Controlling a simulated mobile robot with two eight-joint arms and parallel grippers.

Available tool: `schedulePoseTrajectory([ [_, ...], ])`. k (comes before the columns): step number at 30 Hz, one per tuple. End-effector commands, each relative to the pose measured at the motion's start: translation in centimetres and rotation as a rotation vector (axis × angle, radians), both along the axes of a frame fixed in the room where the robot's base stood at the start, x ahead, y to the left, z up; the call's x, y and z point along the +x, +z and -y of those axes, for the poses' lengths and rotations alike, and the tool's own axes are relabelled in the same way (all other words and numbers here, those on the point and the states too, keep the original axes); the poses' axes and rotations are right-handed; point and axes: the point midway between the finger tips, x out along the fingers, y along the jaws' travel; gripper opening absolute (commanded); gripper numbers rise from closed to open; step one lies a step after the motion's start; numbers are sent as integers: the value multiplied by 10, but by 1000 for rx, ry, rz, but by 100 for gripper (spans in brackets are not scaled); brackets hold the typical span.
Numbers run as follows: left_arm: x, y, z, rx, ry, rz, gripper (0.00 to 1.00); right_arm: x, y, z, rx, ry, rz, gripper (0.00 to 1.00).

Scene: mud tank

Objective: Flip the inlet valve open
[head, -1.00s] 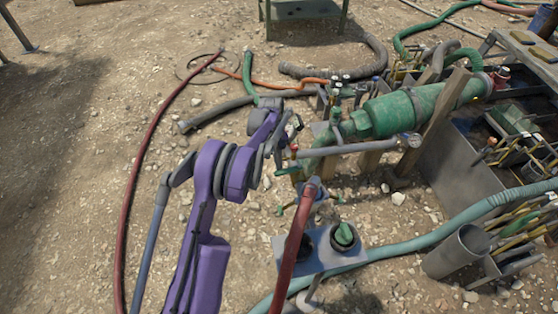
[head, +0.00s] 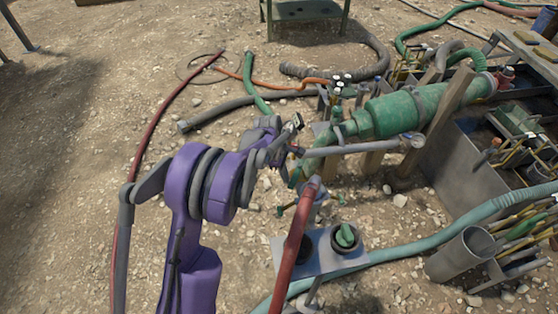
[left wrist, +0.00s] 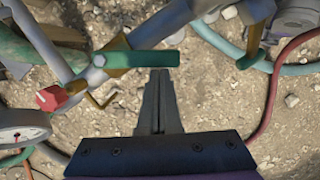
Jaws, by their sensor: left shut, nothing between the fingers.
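A brass valve (left wrist: 117,54) with a green lever handle (left wrist: 145,60) shows in the left wrist view. It sits on a grey pipe, and the lever lies crosswise just beyond my fingertips. My left gripper (left wrist: 160,75) is shut and empty, its tips at or very near the lever's right end; I cannot tell whether they touch. In the head view my left gripper (head: 298,150) is beside the pipework left of the green pump body (head: 395,114), and the wrist partly hides the valve there. A second green lever (left wrist: 253,60) is at upper right in the wrist view. My right gripper is not in view.
A red knob (left wrist: 50,97) and a pressure gauge (left wrist: 22,130) are close on the left in the wrist view. Open gravel lies to the left.

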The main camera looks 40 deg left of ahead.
Motion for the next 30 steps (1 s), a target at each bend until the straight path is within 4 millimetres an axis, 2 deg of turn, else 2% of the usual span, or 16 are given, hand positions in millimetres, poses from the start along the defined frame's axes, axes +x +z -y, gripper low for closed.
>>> schedulePoseTrajectory([
  [6, 1, -1, 17, -1, 196, 0, 0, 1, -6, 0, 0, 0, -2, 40],
  [15, 6, 0, 32, -2, 414, 1, 0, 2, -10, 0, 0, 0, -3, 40],
  [30, 10, 0, 41, -1, 417, 0, 0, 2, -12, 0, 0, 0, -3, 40],
])
